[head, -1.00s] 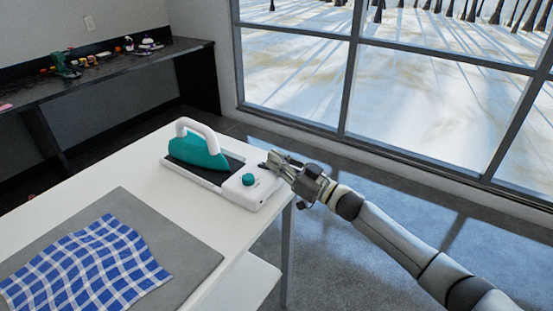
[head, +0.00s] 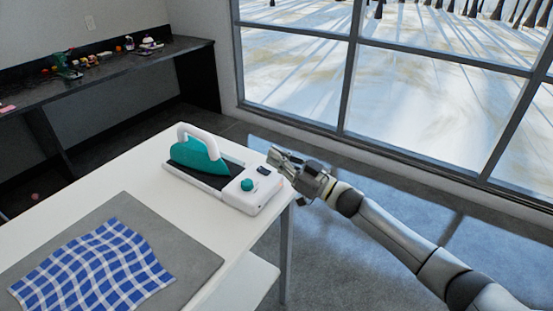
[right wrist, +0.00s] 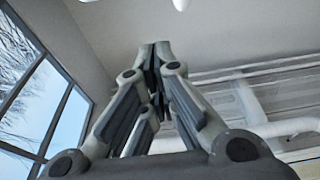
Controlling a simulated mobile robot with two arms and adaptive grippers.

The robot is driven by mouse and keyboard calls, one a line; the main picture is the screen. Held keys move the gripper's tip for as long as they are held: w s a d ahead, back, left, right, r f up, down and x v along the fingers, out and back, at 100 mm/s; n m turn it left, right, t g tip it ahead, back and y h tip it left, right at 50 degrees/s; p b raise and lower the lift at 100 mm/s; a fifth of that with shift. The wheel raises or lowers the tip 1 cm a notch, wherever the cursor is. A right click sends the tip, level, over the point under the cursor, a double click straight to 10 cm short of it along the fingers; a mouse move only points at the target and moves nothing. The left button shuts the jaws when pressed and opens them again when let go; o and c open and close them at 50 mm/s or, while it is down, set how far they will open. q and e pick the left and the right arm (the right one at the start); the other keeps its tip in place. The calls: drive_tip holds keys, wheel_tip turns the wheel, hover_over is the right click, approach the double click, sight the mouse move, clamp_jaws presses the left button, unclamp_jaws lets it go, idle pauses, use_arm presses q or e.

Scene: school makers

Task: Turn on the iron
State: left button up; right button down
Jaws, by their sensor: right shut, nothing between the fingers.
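The teal iron (head: 198,153) with a white handle rests on its white base station (head: 237,201) at the far end of the white table. The base has a round teal knob (head: 247,185) and a small dark switch or display (head: 264,170) near its right end. My right gripper (head: 272,153) is shut and empty, just beyond the right end of the base, close to the dark switch. I cannot tell whether it touches the base. In the right wrist view the right gripper (right wrist: 155,50) has its fingertips together, pointing up toward the ceiling. My left gripper is not in view.
A blue checked cloth (head: 92,268) lies on a grey mat (head: 185,245) on the white table (head: 60,207). A dark counter (head: 110,68) with small items runs along the back wall. Large windows stand behind my right arm. Floor is clear right of the table.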

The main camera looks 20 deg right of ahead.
drive_tip(key=s+d+f+b, duration=0.2)
drive_tip(key=s+d+f, duration=0.2)
drive_tip(key=s, duration=0.3)
drive_tip(key=shift+d+f+b, duration=0.2)
drive_tip(key=shift+d+b, duration=0.1)
drive_tip(key=shift+d, duration=0.5)
